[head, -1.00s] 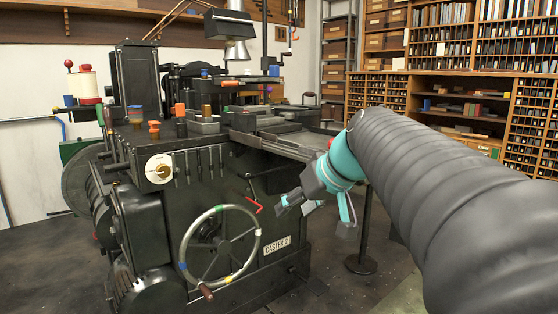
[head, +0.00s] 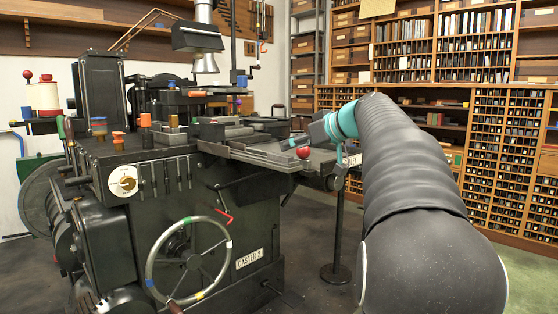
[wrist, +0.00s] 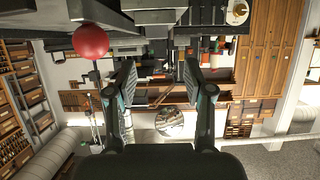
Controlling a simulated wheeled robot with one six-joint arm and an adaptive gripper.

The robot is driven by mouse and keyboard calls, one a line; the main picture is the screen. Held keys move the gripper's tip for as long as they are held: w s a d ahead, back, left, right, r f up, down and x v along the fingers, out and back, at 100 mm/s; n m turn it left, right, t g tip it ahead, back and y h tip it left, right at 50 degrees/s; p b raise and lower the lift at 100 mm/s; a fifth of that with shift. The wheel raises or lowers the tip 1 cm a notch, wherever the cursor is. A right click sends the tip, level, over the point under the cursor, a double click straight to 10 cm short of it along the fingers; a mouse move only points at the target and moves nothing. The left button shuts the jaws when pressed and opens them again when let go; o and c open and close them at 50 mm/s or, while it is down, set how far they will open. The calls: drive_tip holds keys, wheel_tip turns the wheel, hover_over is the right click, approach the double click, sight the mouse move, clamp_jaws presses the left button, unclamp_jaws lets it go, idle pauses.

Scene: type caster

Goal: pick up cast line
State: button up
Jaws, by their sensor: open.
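The black type caster (head: 215,190), labelled "CASTER 2", stands at centre-left in the head view. Its long flat galley shelf (head: 262,154) runs out to the right. I cannot make out the cast line in either view. My gripper (head: 300,140) is at the right end of the shelf, close to the red ball knob (head: 303,153). In the wrist view my gripper (wrist: 160,78) is open, with nothing between its two dark fingers. The red knob (wrist: 90,41) shows beside the left finger there.
The caster's handwheel (head: 188,257) and a small red crank handle (head: 223,216) stick out at the front. A thin post (head: 338,235) stands under the shelf's end. Type cabinets (head: 500,140) line the back right. Floor shows between the caster and the cabinets.

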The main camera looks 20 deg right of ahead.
sight(277, 154)
drive_tip(key=shift+f+x, duration=0.2)
drive_tip(key=shift+x, duration=1.55)
drive_tip(key=shift+f+x, duration=0.25)
drive_tip(key=shift+x, duration=1.5)
drive_tip(key=shift+s+d, duration=0.15)
drive_tip(key=shift+s, duration=0.05)
clamp_jaws()
